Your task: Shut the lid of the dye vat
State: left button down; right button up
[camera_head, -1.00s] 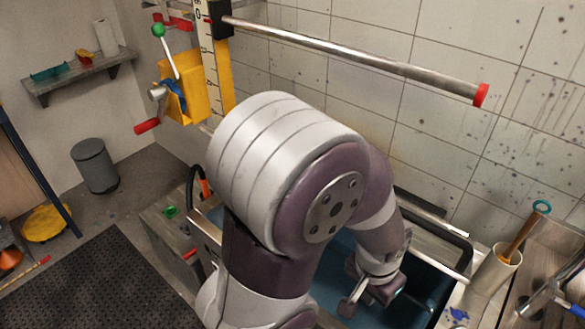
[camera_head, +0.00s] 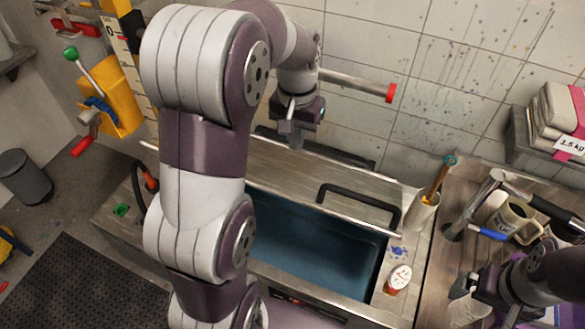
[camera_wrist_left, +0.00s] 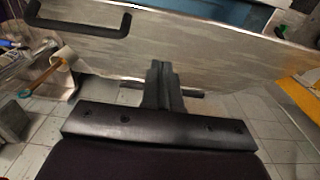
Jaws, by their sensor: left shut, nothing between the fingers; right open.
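The dye vat (camera_head: 315,245) is a sunken basin with a blue inside, and its front part is uncovered. Its grey lid (camera_head: 290,178) with a black bar handle (camera_head: 360,203) is partly open and covers the back of the basin. My left gripper (camera_head: 291,138) is shut and empty at the lid's back side, near the wall. In the left wrist view its fingers (camera_wrist_left: 163,85) point at the lid's face (camera_wrist_left: 215,50); whether they touch it, I cannot tell.
A holder with a brush (camera_head: 422,212) and a small red-and-white pot (camera_head: 398,279) stand right of the vat. A red-tipped rail (camera_head: 355,84) crosses the wall. My left arm hides the vat's left part.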

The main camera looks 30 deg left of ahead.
pick_arm(q)
notch_tip(320, 180, down, 10)
jog(key=b, duration=0.7)
jog(key=shift+s+d+f+b, duration=0.1)
jog(key=shift+f+b, duration=0.1)
jog(key=shift+b, duration=0.1)
jog(key=shift+s+d+f+p, duration=0.25)
jog(key=shift+s+f+p, duration=0.65)
jog(key=shift+s+p, duration=0.15)
jog(key=shift+s+f, duration=0.2)
jog(key=shift+f, duration=0.05)
jog(key=shift+w+f, duration=0.1)
jog(key=shift+w, duration=0.05)
jog(key=shift+f, duration=0.1)
